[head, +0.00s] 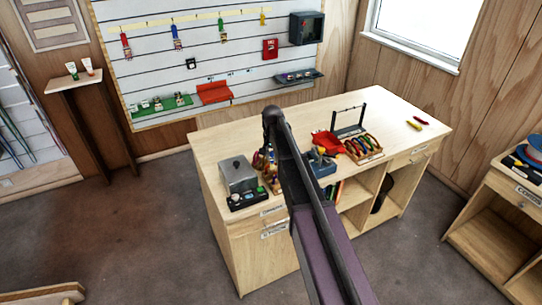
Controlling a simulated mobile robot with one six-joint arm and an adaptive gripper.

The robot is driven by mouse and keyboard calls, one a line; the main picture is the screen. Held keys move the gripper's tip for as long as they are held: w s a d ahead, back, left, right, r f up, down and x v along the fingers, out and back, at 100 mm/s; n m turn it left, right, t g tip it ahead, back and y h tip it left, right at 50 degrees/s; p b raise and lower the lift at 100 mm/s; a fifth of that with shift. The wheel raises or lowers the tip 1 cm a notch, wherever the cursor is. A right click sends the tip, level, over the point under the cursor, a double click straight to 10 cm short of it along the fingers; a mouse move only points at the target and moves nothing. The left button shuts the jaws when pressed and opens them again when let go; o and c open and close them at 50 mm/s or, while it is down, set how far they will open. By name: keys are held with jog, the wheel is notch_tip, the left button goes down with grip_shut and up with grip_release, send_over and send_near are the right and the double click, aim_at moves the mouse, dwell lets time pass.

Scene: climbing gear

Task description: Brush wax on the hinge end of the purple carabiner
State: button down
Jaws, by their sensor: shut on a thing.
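My arm reaches up from the bottom of the head view over the workbench (225,150), and my gripper cannot be made out; it seems hidden behind the arm. I cannot pick out the purple carabiner for certain. Several coloured carabiner-like pieces lie in a wooden tray (374,158) on the bench. A few more small coloured items (260,161) show just left of my arm, partly covered by it. No wax or wax brush can be told apart at this size. A blue container (323,168) with something grey in it stands right of my arm.
A grey lidded box (238,175) stands at the bench's left end. A red bin (327,143) and a dark frame (349,118) stand near the tray. Small red (421,121) and yellow (414,126) pieces lie at the right. The bench's back left is clear.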

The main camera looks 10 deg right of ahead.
aim_at(272, 162)
jog(key=shift+d+f+b, duration=0.1)
jog(key=shift+f+b, duration=2.3)
jog(key=shift+f, duration=0.35)
jog(key=shift+w+d+r, duration=0.1)
jog(key=shift+d+r, duration=0.1)
jog(key=shift+d, duration=0.25)
jog(key=shift+w+d, duration=0.25)
jog(key=shift+d, duration=0.45)
jog(key=shift+w+d, duration=0.2)
jog(key=shift+d, duration=0.5)
jog(key=shift+a+f, duration=0.1)
jog(key=shift+a, duration=0.2)
jog(key=shift+s+a, duration=0.3)
jog(key=shift+a, duration=0.45)
jog(key=shift+s+a, duration=0.15)
jog(key=shift+a, duration=0.5)
jog(key=shift+s+a+r+p, duration=0.1)
jog(key=shift+a+r+p, duration=0.05)
jog(key=shift+r+p, duration=0.4)
jog(key=shift+a+r+p, duration=0.15)
jog(key=shift+r+p, duration=0.3)
jog(key=shift+p, duration=0.1)
notch_tip(272, 162, up, 6)
jog(key=p, duration=0.5)
jog(key=shift+f+p, duration=0.15)
jog(key=shift+p, duration=0.2)
